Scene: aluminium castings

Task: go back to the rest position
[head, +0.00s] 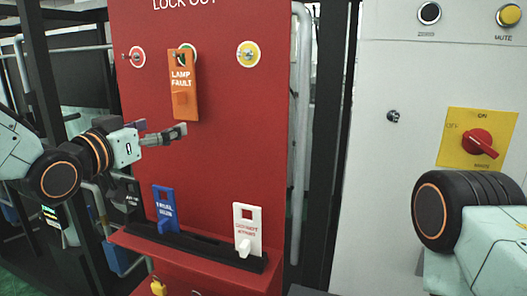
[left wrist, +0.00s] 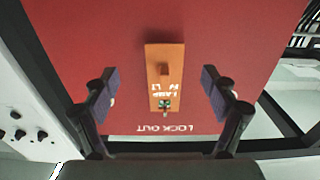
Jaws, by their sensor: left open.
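My left gripper (head: 178,133) is in front of the red lockout board (head: 225,130), just below the orange "LAMP FAULT" tag (head: 183,95). The tag hangs from the middle hook of the board. In the left wrist view my left gripper (left wrist: 160,90) is open, its two fingers apart and empty. The orange tag (left wrist: 165,70) shows upside down between them, beyond the fingertips and apart from them. Of my right arm, only links show at the lower right of the head view; its gripper is not visible.
A blue tag (head: 165,205) and a white tag (head: 247,225) stand in the black slotted rack (head: 195,243) on the red ledge. A grey panel with a red rotary switch (head: 480,143) on a yellow plate is at the right. Dark frames and pipes stand at the left.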

